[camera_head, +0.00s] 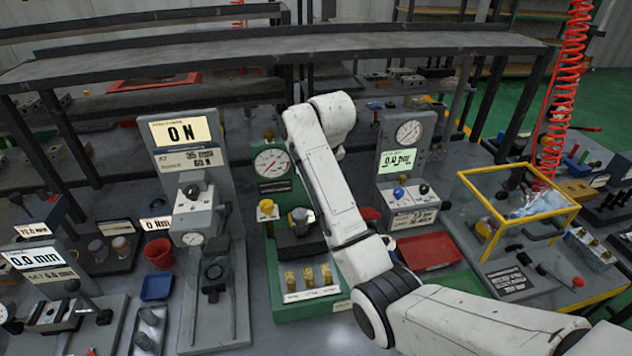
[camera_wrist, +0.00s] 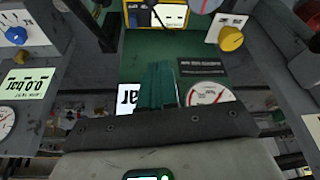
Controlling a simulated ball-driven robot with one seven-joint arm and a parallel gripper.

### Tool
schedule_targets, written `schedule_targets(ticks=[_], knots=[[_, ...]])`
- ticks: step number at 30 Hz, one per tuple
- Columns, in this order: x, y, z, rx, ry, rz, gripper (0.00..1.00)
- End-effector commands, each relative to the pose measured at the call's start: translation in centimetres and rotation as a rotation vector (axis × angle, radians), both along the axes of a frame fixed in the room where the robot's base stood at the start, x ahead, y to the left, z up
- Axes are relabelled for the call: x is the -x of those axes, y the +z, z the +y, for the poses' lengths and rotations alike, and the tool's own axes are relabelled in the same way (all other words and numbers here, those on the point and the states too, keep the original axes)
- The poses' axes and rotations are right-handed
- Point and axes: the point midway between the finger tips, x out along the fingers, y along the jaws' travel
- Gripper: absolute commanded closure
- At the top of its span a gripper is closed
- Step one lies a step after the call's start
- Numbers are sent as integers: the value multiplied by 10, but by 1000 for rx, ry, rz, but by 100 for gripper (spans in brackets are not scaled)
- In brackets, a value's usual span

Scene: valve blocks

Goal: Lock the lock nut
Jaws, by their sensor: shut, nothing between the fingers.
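The green station (camera_head: 258,222) stands in front of my arm in the head view. It carries a round dial gauge (camera_head: 272,163), a yellow knob (camera_head: 266,207), a dark fitting with a metal hex top (camera_head: 299,217) and a row of brass fittings (camera_head: 308,279). I cannot tell which part is the lock nut. My gripper is hidden behind my arm in the head view. In the wrist view my gripper (camera_wrist: 157,84) is shut and empty, in front of a green panel. A gauge (camera_wrist: 208,92) and a yellow knob (camera_wrist: 230,39) show beside it, apart from the fingers.
A grey press-like station (camera_head: 198,150) reading "0 N" stands to the left. A grey gauge station (camera_head: 405,155), a red tray (camera_head: 428,252) and a yellow-framed box (camera_head: 520,205) are to the right. A dark shelf (camera_head: 280,45) runs behind.

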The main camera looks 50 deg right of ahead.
Motion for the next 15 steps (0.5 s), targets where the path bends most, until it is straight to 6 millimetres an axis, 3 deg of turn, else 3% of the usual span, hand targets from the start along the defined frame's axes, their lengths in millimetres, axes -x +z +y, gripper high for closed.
schedule_targets(ticks=[15], knots=[[-26,-78,-10,-1,0,4,100]])
